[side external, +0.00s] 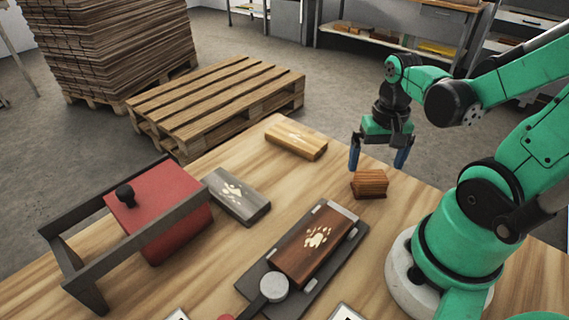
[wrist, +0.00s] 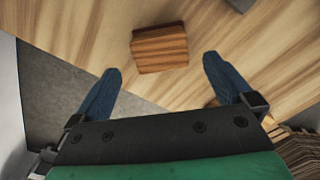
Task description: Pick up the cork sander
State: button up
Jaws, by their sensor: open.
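The cork sander appears to be the small brown block with a striped grain and a dark red base (side external: 369,184). It lies on the wooden table near its far right edge. In the wrist view it shows as a striped block (wrist: 160,48), just beyond the fingertips and between their lines. My gripper (side external: 378,160) is open and empty, with its blue fingers pointing down above the block. The two fingers also show wide apart in the wrist view (wrist: 161,67). I see no contact with the block.
A dark brown block with a pale print (side external: 300,260) lies on a dark plate nearer the camera. A grey block (side external: 236,196), a yellowish block (side external: 296,140) and a red box in a dark frame (side external: 160,205) stand left. Table around the sander is clear.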

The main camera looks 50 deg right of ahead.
aim_at(372, 175)
jog(key=shift+f, duration=2.2)
jog(key=shift+c, duration=0.2)
jog(key=c, duration=1.2)
jog(key=shift+r, duration=0.15)
notch_tip(372, 175, up, 20)
